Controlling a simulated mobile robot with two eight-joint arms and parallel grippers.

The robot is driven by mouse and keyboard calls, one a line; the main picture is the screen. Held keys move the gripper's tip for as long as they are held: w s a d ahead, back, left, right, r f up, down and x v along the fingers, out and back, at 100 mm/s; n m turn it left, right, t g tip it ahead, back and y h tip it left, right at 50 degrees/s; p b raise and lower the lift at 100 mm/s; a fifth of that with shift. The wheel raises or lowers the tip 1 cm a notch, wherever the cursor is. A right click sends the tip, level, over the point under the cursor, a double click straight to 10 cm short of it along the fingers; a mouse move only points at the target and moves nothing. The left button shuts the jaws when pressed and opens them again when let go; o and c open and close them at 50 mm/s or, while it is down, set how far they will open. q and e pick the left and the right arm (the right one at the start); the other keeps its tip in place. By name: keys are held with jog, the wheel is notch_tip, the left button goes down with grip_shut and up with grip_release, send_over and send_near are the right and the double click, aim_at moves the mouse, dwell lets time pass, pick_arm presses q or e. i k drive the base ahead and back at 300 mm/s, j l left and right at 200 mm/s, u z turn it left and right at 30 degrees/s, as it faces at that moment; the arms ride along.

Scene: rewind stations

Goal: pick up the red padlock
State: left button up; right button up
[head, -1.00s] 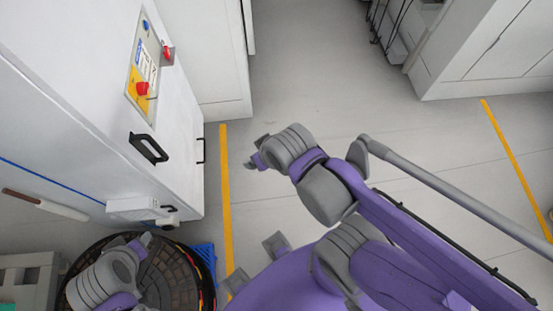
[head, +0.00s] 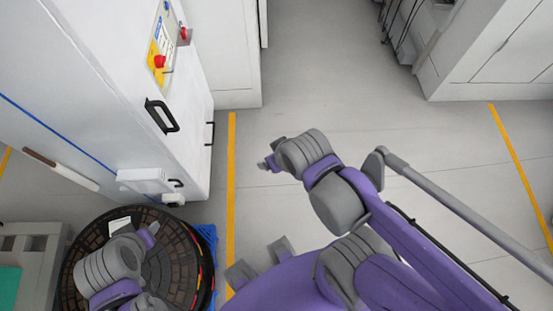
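A small red item (head: 184,35) sits on the side of the white cabinet, beside the control panel at upper left. It may be the red padlock, but it is too small to be sure. My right gripper (head: 269,156) is over the open floor in the middle, well to the right of and below the red item, with nothing visible in it. My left gripper (head: 150,234) is at lower left, above the round dark reel; its fingers are mostly hidden by its own wrist.
The white cabinet (head: 110,75) carries a panel with a red button (head: 160,62) on yellow and black handles (head: 161,116). The reel (head: 185,265) stands below on a blue pallet (head: 208,236). A yellow floor line (head: 231,190) runs beside it. Grey floor in the middle is clear.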

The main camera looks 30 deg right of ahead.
aim_at(183, 32)
jog(key=i+l+z, duration=0.45)
jog(key=i+z, duration=0.2)
jog(key=i, duration=0.15)
jog(key=i+l+z, duration=0.1)
jog(key=i+z, duration=0.2)
jog(key=i+l+u, duration=0.15)
jog(key=i+u, duration=0.2)
jog(key=i, duration=0.15)
jog(key=i+l+u, duration=0.25)
jog(key=i+u, duration=0.15)
jog(key=i, duration=0.1)
